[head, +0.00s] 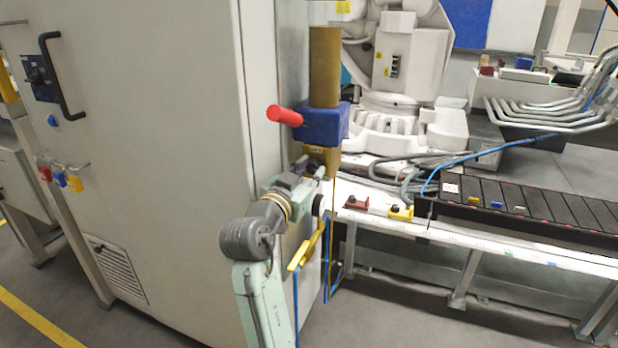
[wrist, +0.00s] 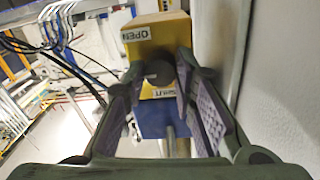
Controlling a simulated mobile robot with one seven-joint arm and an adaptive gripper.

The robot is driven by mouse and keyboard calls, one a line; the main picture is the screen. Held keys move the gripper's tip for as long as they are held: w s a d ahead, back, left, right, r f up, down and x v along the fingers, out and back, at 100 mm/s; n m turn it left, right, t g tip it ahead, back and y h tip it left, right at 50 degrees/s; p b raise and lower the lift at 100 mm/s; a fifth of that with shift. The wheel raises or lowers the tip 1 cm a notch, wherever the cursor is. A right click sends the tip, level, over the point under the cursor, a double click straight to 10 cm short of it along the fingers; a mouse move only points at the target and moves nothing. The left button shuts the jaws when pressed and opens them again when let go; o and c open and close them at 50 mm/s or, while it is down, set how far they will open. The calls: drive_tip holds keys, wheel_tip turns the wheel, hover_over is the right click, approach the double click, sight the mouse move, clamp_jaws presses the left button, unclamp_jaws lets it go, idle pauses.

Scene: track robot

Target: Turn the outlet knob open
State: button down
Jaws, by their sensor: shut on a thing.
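The outlet knob (wrist: 158,72) is a dark round knob on the face of a yellow block (wrist: 170,27). In the wrist view the block carries an OPEN label (wrist: 136,34) above the knob and a SHUT label (wrist: 164,93) below it. My gripper (wrist: 160,78) has one finger on each side of the knob and is shut on it. In the head view my gripper (head: 314,168) is at the yellow block (head: 331,160), under a blue block (head: 322,122). The knob is hidden there by my gripper. Which label the knob points to cannot be told.
A red handle (head: 284,115) sticks out left from the blue block, below a brown vertical pipe (head: 324,65). A large pale cabinet (head: 160,150) stands close to my arm. A white bench (head: 480,236) with black trays and small fittings lies to the right.

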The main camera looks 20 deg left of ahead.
drive_tip(key=shift+m, duration=0.3)
drive_tip(key=c, duration=1.3)
unclamp_jaws()
drive_tip(key=s+a, duration=0.1)
drive_tip(key=s, duration=1.1)
